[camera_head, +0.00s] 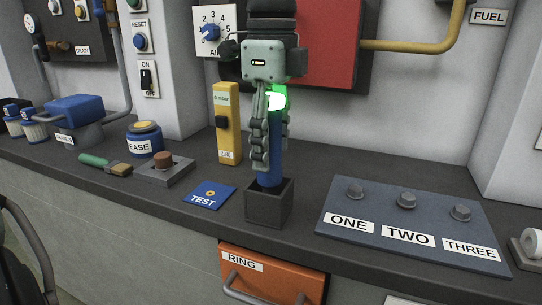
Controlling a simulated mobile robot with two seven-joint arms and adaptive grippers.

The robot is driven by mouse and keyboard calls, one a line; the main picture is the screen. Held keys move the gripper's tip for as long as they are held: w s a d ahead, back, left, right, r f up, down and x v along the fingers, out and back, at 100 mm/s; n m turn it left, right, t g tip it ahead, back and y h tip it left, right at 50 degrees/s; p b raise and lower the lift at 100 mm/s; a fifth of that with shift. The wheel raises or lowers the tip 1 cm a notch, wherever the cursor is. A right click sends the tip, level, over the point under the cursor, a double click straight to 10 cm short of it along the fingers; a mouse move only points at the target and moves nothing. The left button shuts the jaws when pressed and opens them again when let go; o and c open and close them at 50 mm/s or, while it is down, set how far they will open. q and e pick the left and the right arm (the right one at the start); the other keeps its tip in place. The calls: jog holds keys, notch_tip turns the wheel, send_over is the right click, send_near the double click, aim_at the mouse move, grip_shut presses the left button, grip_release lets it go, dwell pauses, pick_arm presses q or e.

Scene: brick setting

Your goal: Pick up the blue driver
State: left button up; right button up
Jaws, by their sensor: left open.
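The blue driver (274,150) stands upright in a dark square holder (268,208) on the counter, with its lower end hidden inside. My left gripper (270,158) points straight down over it, with its fingers around the upper and middle part of the driver. The fingers are open; whether they touch the driver cannot be told. A green glow shows beside the driver's top. My right gripper is not in view.
A yellow meter (227,125) stands close to the left of the holder, and a blue TEST card (209,195) lies before it. A bolt plate (410,228) lies to the right. An orange drawer (270,275) is below. A red panel (330,45) is behind.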

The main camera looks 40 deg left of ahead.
pick_arm(q)
jog(key=shift+s+a+f, duration=0.1)
jog(key=shift+a+f, duration=0.05)
jog(key=shift+c, duration=0.3)
grip_shut()
jog(key=shift+r, duration=0.2)
